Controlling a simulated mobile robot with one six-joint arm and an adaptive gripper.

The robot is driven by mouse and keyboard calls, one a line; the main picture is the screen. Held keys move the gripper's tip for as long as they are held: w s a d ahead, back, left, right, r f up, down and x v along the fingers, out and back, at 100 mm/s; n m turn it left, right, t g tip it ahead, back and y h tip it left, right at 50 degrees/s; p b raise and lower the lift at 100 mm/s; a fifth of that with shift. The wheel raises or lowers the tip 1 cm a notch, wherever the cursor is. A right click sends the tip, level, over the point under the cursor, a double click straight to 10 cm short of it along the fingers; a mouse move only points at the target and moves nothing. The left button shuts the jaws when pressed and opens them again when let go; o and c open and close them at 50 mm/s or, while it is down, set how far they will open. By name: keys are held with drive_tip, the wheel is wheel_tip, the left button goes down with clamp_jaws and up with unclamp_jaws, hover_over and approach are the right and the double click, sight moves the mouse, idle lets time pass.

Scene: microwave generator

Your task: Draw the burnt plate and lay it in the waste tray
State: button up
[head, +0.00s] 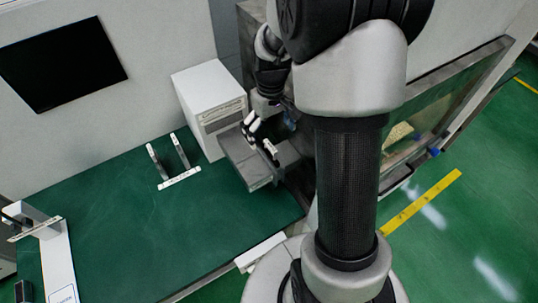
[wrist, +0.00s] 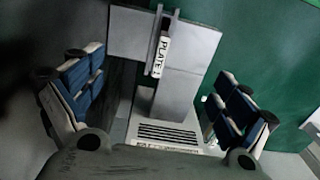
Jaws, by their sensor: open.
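A flat grey piece with an upright, bar-like part labelled "PLATE" (wrist: 163,55) shows in the wrist view, ahead of my gripper (wrist: 158,92). The end of the label is too small to read surely. My gripper's blue-padded fingers are spread wide, one on each side, with nothing between the pads. In the head view, my gripper (head: 262,139) hangs over a grey tray-like slab (head: 240,168) in front of a white box (head: 207,90). My gripper and arm partly cover the slab. I cannot tell which thing is the waste tray, and no burn marks can be made out.
A white bracket with two uprights (head: 180,179) stands on the green table (head: 130,225), left of the slab. A white stand (head: 58,262) is at the far left. A grey cabinet with a window is behind my arm. The middle of the table is clear.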

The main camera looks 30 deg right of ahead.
sight(271, 145)
drive_tip(key=shift+f, duration=0.1)
wheel_tip(271, 145, down, 9)
drive_tip(key=b, duration=0.6)
drive_tip(key=shift+b, duration=0.3)
idle(0.9)
clamp_jaws()
idle(1.2)
drive_tip(key=shift+r, duration=0.2)
drive_tip(key=shift+r+p, duration=2.6)
drive_tip(key=shift+r, duration=0.35)
